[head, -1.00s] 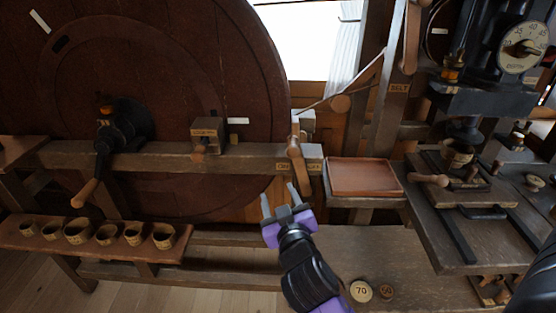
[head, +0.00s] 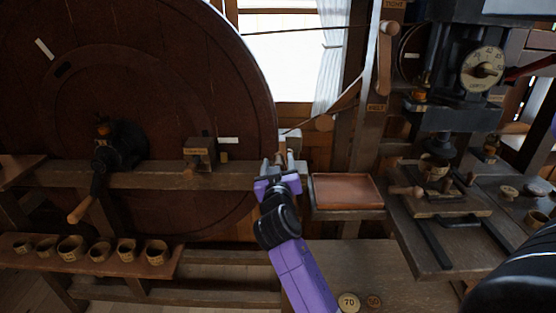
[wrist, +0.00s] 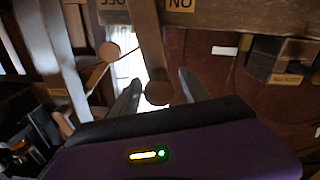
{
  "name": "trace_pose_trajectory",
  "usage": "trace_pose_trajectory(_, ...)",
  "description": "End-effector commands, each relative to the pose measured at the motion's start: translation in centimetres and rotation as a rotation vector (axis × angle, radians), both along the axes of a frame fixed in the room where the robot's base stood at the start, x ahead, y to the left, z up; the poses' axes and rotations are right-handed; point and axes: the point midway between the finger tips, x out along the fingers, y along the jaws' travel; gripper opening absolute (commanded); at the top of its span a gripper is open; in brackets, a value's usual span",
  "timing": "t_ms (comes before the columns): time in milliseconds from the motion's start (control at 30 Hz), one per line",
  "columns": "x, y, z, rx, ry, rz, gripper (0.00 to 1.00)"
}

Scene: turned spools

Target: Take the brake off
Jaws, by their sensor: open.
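The brake lever is a wooden handle with a round end (wrist: 158,92); in the wrist view it hangs from a beam with ON and OFF labels (wrist: 180,4). In the head view my gripper (head: 279,164) is at the right end of the wheel's beam (head: 165,178) and hides most of this lever. In the wrist view my gripper (wrist: 158,88) is open, with one finger on each side of the lever's round end. I cannot tell whether either finger touches it. The large dark red wheel (head: 185,75) stands behind the beam.
A reddish tray (head: 346,191) sits close to the right of my gripper. The belt lever (head: 385,60) is on a post farther right, beside the dial machine (head: 482,70). Several small cups (head: 70,248) stand on a shelf at the lower left. Two round discs (head: 349,302) lie on the bench.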

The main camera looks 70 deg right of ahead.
Motion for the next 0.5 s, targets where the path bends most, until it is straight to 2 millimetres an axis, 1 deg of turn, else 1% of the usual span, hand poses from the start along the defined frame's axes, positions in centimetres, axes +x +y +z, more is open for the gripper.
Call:
trace_pose_trajectory(33, 0.15, -0.41, 0.08, 0.000, 0.000, -0.001, 0.53)
trace_pose_trajectory(133, 0.32, -0.80, 0.07, -0.001, 0.000, 0.000, 0.53)
trace_pose_trajectory(367, 0.36, -0.87, -0.02, -0.001, 0.000, 0.001, 0.53)
trace_pose_trajectory(400, 0.36, -0.86, -0.02, -0.001, 0.000, 0.001, 0.52)
trace_pose_trajectory(467, 0.36, -0.85, -0.02, -0.001, 0.000, 0.001, 0.40)
trace_pose_trajectory(500, 0.36, -0.85, -0.02, 0.000, 0.000, 0.001, 0.32)
